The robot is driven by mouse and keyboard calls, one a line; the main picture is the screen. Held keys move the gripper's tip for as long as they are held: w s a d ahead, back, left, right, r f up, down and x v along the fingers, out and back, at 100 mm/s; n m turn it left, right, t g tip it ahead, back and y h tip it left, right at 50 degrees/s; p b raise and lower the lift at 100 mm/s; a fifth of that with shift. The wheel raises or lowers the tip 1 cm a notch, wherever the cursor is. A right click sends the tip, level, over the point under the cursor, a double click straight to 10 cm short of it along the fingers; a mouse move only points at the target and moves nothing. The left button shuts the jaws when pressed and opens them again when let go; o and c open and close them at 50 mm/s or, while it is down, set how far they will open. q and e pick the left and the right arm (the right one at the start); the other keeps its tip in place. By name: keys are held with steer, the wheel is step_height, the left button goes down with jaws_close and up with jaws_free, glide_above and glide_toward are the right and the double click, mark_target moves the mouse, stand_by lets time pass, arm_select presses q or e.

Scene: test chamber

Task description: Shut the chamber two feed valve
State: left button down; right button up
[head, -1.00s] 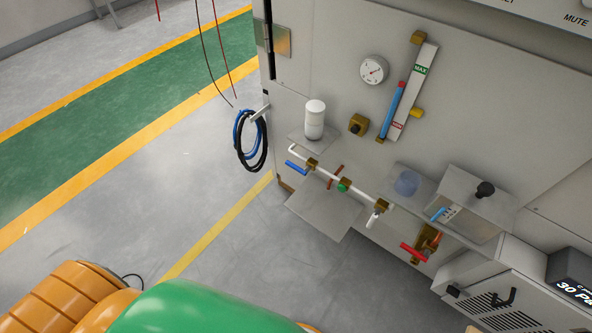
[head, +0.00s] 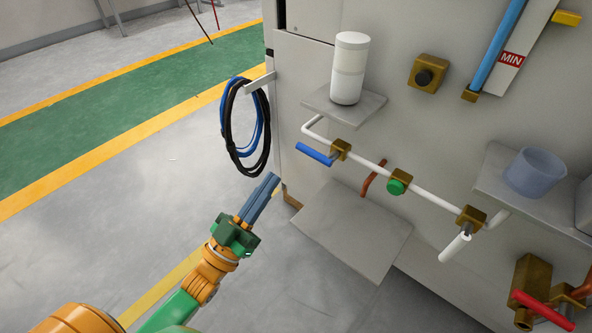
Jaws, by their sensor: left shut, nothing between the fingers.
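A white pipe runs along the panel with several fittings on it. A blue-handled valve (head: 315,154) sits at its left end, a green knob (head: 397,187) in the middle, and a white-handled valve (head: 455,246) at its right. A red-handled valve (head: 545,309) is lower right. No readable label shows which is the chamber two feed valve. My left gripper (head: 272,181) is shut and empty, its blue-grey fingers pointing up and right, in the picture below and left of the blue handle and apart from it. My right gripper is not in view.
A grey plate (head: 350,236) juts out below the pipe. A white canister (head: 349,70) stands on a small shelf above it. Coiled blue and black cables (head: 233,130) hang at the panel's left edge. A blue cup (head: 535,172) is on the right shelf.

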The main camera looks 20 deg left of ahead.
mark_target(295, 144)
arm_select(q)
steer(key=w+d+r+b, duration=0.1)
steer(key=w+d, duration=0.2)
steer(key=w, duration=0.5)
steer(key=shift+w+d+r+b, duration=0.15)
steer(key=shift+w+r+b, duration=0.1)
steer(key=shift+r+b, duration=0.15)
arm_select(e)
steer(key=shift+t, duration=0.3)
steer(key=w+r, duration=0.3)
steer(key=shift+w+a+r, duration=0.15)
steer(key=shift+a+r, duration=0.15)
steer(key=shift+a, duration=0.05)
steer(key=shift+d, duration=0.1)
